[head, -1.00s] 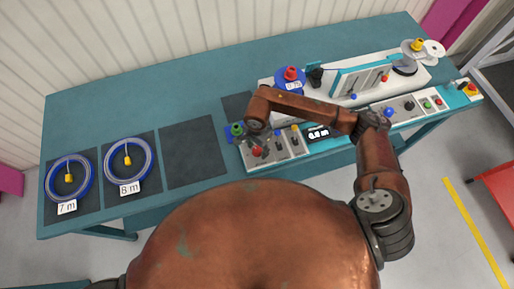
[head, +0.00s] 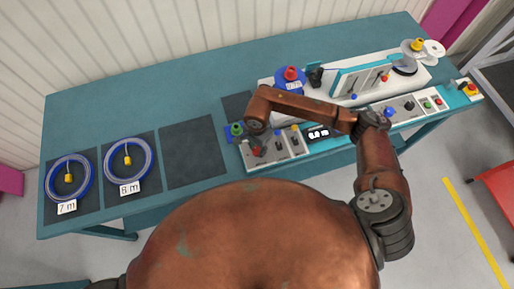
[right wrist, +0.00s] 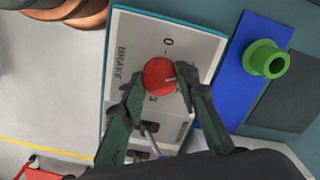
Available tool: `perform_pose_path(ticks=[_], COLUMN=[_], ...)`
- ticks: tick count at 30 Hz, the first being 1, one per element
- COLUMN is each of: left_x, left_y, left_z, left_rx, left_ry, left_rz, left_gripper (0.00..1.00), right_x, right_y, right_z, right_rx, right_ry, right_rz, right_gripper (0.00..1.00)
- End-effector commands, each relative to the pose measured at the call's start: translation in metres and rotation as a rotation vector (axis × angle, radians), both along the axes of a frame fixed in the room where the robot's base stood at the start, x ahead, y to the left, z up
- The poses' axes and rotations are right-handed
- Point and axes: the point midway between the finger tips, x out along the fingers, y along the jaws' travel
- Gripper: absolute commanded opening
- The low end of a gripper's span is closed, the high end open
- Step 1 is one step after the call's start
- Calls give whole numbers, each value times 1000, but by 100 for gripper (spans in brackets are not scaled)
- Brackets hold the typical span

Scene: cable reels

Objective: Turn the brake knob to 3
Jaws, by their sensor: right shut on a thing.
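The red brake knob (right wrist: 159,77) sits on a light panel (right wrist: 135,40) lettered BRAKE in the right wrist view. A 0 is printed above the knob and a 3 below it. A short pale mark on the knob points roughly to the right in that view, at neither number. My right gripper (right wrist: 160,86) is shut on the knob, with one dark finger on each side of it. In the head view the right gripper (head: 257,146) is over the left end of the control panel, and the knob (head: 256,152) shows partly beneath it. My left gripper is not in view.
A green peg (right wrist: 264,60) on a blue plate stands close beside the panel. Small switches (head: 280,145) and a display (head: 318,133) lie to the right. Two blue cable reels (head: 129,160) lie at the left, next to an empty dark mat (head: 194,152).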

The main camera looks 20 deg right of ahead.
Motion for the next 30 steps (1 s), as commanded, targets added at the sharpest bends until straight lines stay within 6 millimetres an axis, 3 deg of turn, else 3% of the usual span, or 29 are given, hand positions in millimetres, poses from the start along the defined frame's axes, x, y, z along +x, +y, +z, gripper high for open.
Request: perform_pose_path(ticks=[11, 30], left_x=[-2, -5], left_y=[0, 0], left_z=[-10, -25], left_rx=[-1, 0], left_ry=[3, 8], left_rz=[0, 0], left_gripper=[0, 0], right_x=[0, 0], right_y=[0, 0], right_z=[-1, -1], right_rx=[-2, 0], right_ry=[-1, 0], right_rz=[-195, -797], right_gripper=[5, 5])
